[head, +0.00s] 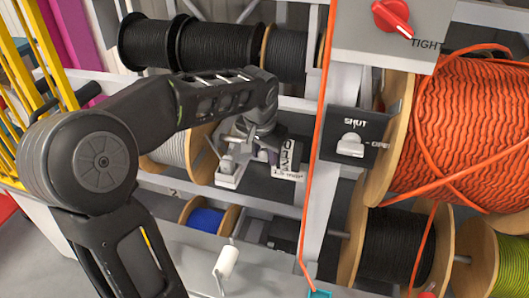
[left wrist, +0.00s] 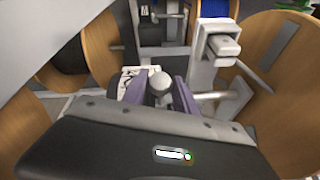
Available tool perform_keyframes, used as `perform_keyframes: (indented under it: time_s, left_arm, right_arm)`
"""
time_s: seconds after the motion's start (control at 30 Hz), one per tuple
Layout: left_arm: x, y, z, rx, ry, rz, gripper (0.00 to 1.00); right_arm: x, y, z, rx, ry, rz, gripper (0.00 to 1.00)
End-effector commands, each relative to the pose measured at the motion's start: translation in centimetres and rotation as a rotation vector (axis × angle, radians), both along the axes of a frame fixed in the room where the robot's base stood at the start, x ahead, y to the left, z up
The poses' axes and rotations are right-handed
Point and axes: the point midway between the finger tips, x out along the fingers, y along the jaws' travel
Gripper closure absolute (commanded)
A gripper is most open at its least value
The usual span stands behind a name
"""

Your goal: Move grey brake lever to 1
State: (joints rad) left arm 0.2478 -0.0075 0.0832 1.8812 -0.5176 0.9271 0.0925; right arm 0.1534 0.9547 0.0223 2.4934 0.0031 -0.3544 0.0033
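A pale lever with a rounded knob (left wrist: 160,83) stands between the two purple-grey fingers of my left gripper (left wrist: 161,93) in the left wrist view. The fingers lie close on both sides of the knob; I cannot tell whether they press on it. In the head view my left gripper (head: 263,148) is low in front of the grey cable's reel bay, beside a white label (head: 287,160) ending in "EY 1.5 mm²". The gripper hides most of the lever there, and its position mark cannot be read. My right gripper is not in view.
A white bracket (head: 229,174) with a stub stands just left of the gripper; it also shows in the left wrist view (left wrist: 214,55). A grey-cable reel (head: 172,153) is behind my arm. A SHUT/OPEN switch (head: 351,146) and an orange cable (head: 318,150) are to the right.

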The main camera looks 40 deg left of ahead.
Motion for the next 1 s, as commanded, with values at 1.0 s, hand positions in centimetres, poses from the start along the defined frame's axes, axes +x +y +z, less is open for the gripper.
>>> perform_keyframes:
  time_s: [1.0]
  left_arm:
    - [-2.0, -0.9, 6.7, 0.001, -0.002, 0.001, 0.48]
  right_arm:
    - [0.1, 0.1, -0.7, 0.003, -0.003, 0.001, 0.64]
